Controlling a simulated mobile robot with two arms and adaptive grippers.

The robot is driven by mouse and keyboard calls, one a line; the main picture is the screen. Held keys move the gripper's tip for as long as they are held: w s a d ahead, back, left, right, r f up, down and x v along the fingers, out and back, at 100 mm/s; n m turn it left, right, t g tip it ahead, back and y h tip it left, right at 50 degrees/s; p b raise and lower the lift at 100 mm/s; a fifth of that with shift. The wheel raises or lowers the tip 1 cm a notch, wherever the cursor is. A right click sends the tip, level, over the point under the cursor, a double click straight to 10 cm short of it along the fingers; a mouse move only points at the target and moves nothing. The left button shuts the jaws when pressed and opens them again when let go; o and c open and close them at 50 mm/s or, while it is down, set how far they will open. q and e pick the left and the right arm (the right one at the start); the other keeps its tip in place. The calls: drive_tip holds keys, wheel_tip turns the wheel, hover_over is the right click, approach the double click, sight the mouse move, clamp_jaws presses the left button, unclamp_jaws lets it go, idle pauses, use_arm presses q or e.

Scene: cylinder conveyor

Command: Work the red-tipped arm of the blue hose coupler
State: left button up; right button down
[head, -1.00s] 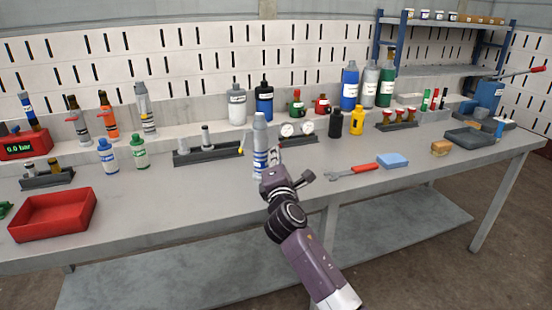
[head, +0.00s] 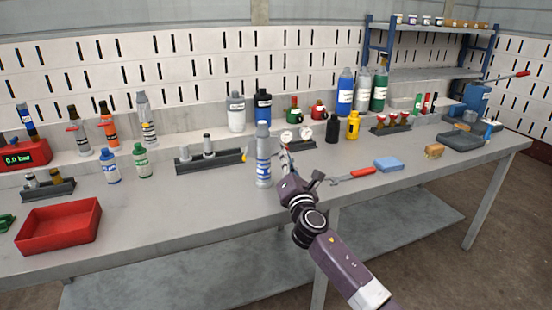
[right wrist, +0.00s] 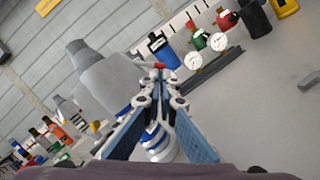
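The blue hose coupler (head: 477,101) stands at the far right end of the bench in the head view. Its thin arm reaches up and right to a red tip (head: 522,73). My right gripper (head: 284,150) is over the middle of the bench, far left of the coupler and just right of a grey bottle with blue bands (head: 263,160). In the right wrist view the fingers (right wrist: 160,85) converge and look shut, with nothing clearly held. The bottle (right wrist: 108,82) shows behind and left of them; contact cannot be told. My left gripper is not in view.
Two gauges (head: 296,135), a black bottle (head: 332,128) and a yellow bottle (head: 353,125) stand beyond my right gripper. A wrench with a red handle (head: 362,172), a blue sponge (head: 388,165) and a dark tray (head: 462,139) lie rightward. The front edge between them is mostly clear.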

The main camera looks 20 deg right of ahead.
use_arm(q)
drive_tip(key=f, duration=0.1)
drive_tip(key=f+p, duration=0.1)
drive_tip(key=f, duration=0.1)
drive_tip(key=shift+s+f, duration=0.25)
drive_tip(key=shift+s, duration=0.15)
use_arm(e)
drive_tip(key=d+n+y, duration=0.1)
drive_tip(key=n, duration=0.1)
drive_tip(key=r+n+y, duration=0.1)
drive_tip(key=n, duration=0.2)
drive_tip(key=d+r+n, duration=0.1)
drive_tip(key=n, duration=0.2)
drive_tip(key=shift+d+r+t+y, duration=0.1)
drive_tip(key=shift+d+t+y, duration=0.25)
drive_tip(key=shift+t+y, duration=0.05)
